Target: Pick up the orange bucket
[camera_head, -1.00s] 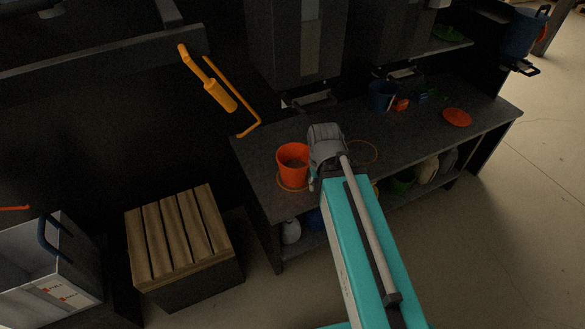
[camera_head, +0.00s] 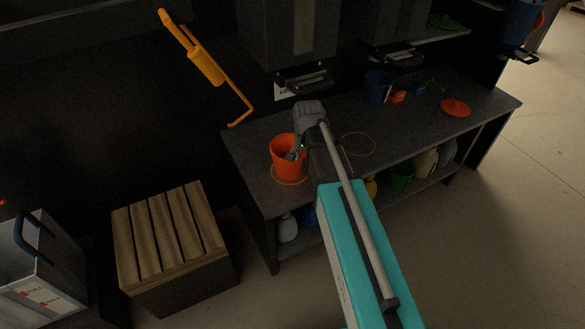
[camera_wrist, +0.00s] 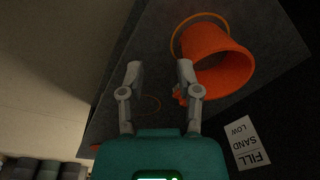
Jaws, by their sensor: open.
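A slatted wooden crate (camera_head: 170,235) stands on the floor left of the bench. A blue bucket (camera_head: 377,87) and a red-orange disc (camera_head: 456,108) lie farther right on the bench. An orange hand tool (camera_head: 206,66) hangs behind. A white label (camera_wrist: 247,142) reads "FILL SAND LOW".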

